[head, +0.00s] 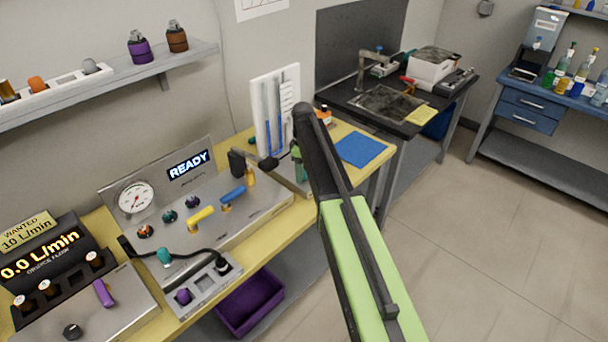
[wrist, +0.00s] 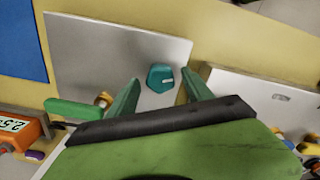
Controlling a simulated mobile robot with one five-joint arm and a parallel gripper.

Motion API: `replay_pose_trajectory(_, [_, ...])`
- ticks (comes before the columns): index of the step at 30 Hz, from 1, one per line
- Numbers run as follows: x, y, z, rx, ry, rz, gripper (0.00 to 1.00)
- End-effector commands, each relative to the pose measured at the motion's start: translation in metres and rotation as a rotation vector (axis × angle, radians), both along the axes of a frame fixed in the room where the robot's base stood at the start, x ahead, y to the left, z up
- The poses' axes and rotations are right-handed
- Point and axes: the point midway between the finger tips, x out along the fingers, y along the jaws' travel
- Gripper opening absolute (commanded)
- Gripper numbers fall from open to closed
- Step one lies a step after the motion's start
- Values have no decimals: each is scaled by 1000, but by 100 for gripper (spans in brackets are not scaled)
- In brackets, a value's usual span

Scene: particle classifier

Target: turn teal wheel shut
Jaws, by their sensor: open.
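The teal wheel (wrist: 161,77) shows in the wrist view as a small faceted knob with a pale mark on top. It sits on a plain grey panel (wrist: 100,45). My gripper (wrist: 162,73) is open, its two green fingers spread to the left and right of the wheel in the picture. Nothing shows held between them, and I cannot tell whether they touch the wheel. In the head view my arm covers part of this area, and I cannot make out this wheel there.
A green lever (wrist: 73,110) and an orange meter (wrist: 15,130) lie close to my gripper. A blue mat (head: 360,150) is on the yellow bench. The gauge panel (head: 135,198), with its READY display (head: 188,165), stands to the left. Open floor (head: 480,220) lies right of my arm.

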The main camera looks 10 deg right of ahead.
Motion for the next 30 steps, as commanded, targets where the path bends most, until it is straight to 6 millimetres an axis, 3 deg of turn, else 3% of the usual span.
replay_pose_trajectory(2, [0,0,1,0,0,0,59])
replay_pose_trajectory(15, [0,-1,1,0,-1,-1,2])
replay_pose_trajectory(30, [1,-3,1,-2,-4,-127,0])
